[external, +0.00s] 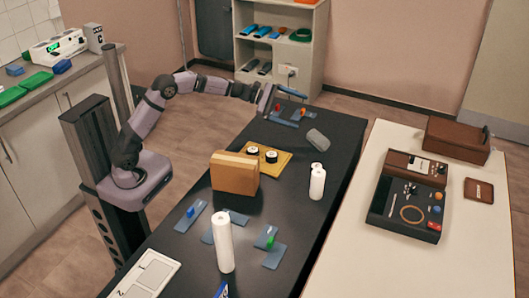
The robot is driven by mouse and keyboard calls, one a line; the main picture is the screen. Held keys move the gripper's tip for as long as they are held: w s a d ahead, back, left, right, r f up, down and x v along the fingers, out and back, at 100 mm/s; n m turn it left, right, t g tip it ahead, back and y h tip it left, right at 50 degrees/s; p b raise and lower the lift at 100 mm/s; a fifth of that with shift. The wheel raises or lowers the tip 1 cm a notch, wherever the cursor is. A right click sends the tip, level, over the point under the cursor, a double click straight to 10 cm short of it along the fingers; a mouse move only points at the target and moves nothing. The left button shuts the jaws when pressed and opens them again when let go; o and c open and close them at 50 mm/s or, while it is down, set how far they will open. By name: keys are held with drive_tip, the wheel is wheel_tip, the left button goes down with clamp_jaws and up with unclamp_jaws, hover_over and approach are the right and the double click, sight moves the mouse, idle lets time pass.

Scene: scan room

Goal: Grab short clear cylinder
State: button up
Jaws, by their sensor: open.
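A short grey cylinder (317,139) lies on its side on the black table, toward the far right edge. It looks dull grey, and I cannot tell whether it is clear. A short white roll (317,183) stands upright nearer the camera, and a taller white roll (223,243) stands at the front. My gripper (268,99) is open above the far end of the table, left of and beyond the grey cylinder and apart from it. Its fingertips are small in this view, and I see nothing held between them.
A brown box (235,175) stands mid-table beside a yellow board (270,161) with two black-and-white round items. Blue pads with small coloured pieces lie at the front (270,248) and far end. A white table (385,262) with brown cases adjoins at right.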

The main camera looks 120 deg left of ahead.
drive_tip(key=w+d+r+m+g+y+p, duration=0.2)
drive_tip(key=d+m+g+y+p, duration=0.15)
drive_tip(key=m, duration=0.65)
drive_tip(key=w+d+r+m+g+y+p, duration=0.2)
drive_tip(key=w+d+m+g+y+p, duration=0.15)
drive_tip(key=m, duration=0.65)
approach(318, 134)
drive_tip(key=shift+d+f+y, duration=0.1)
drive_tip(key=shift+f+y, duration=0.2)
drive_tip(key=shift+f, duration=0.2)
drive_tip(key=shift+x, duration=1.05)
drive_tip(key=shift+w+r+p+x, duration=0.1)
drive_tip(key=shift+p+x, duration=0.3)
drive_tip(key=shift+x, duration=0.9)
drive_tip(key=shift+w+r+p+x, duration=0.1)
drive_tip(key=shift+p+x, duration=0.25)
drive_tip(key=shift+x, duration=0.9)
